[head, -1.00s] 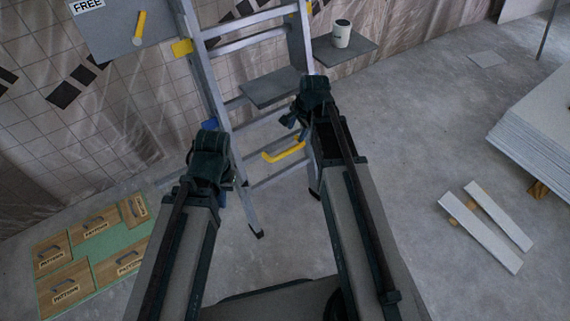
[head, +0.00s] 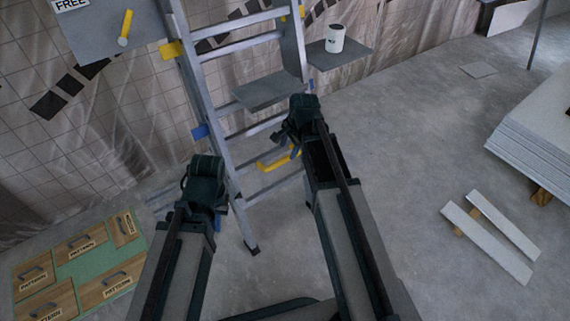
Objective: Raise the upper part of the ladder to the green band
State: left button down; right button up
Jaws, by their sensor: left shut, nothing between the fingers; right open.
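The grey metal ladder (head: 205,95) stands upright against the tiled wall at top centre, its top out of the picture. Yellow pieces (head: 171,49) and a blue piece (head: 200,131) sit on its left rail, and a yellow bar (head: 272,164) crosses low between the rails. I cannot make out a green band on it. My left gripper (head: 203,180) is shut and empty, in front of the ladder's lower left rail. My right gripper (head: 290,133) is open and empty, in front of the lower right rail, partly covering it and the end of the yellow bar.
Pattern boxes lie on a green mat (head: 92,252) at lower left. White boards (head: 490,245) and a panel stack (head: 535,135) lie right. Floor between is clear.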

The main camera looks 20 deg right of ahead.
aim_at(284, 159)
jog(key=b+x, duration=0.5)
jog(key=x, duration=0.2)
jog(key=shift+b, duration=0.35)
jog(key=shift+c, duration=0.2)
grip_shut()
jog(key=shift+r, duration=0.1)
dwell(0.8)
